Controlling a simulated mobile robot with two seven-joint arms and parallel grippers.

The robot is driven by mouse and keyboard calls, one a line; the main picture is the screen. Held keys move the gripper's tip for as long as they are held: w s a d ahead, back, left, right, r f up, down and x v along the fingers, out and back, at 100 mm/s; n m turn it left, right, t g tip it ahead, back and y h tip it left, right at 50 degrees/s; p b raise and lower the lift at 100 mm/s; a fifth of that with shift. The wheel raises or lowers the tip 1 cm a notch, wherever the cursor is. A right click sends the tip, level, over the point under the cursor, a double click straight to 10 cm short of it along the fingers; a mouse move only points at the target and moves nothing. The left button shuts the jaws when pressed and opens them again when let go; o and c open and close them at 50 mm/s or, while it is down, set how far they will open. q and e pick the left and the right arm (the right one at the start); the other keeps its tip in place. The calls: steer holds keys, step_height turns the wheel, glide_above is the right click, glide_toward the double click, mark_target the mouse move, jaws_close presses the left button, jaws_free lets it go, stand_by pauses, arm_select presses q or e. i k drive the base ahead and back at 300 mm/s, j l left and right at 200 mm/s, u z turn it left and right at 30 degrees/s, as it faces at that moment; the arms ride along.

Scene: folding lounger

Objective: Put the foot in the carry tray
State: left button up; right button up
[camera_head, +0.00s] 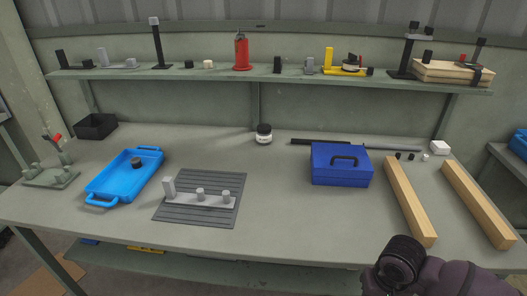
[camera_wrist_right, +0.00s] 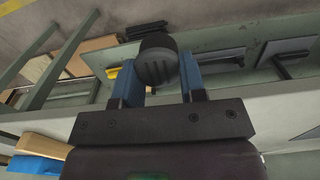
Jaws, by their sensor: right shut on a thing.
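In the wrist view, a black rounded foot with ridges on its side (camera_wrist_right: 158,60) sits between the two blue fingers of my right gripper (camera_wrist_right: 158,82). The gripper is shut on it. In the head view my right arm (camera_head: 440,275) comes in at the lower right, far from the tray; its fingers cannot be made out there. The blue carry tray (camera_head: 95,198) with a handle at each end lies on the left of the bench. A small dark round piece (camera_head: 136,162) lies inside it. My left gripper is not in view.
A grey fixture (camera_head: 205,200) on a slatted mat and a blue toolbox (camera_head: 340,177) stand between arm and tray. Two wooden beams (camera_head: 410,200) (camera_head: 478,203) lie at the right. The bench front is mostly clear.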

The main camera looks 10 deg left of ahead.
mark_target(120, 187)
steer(key=j+u, duration=0.15)
steer(key=j, duration=0.6)
steer(key=j+u, duration=0.15)
steer(key=j, duration=0.55)
steer(key=i+j+u, duration=0.15)
steer(key=j, duration=0.55)
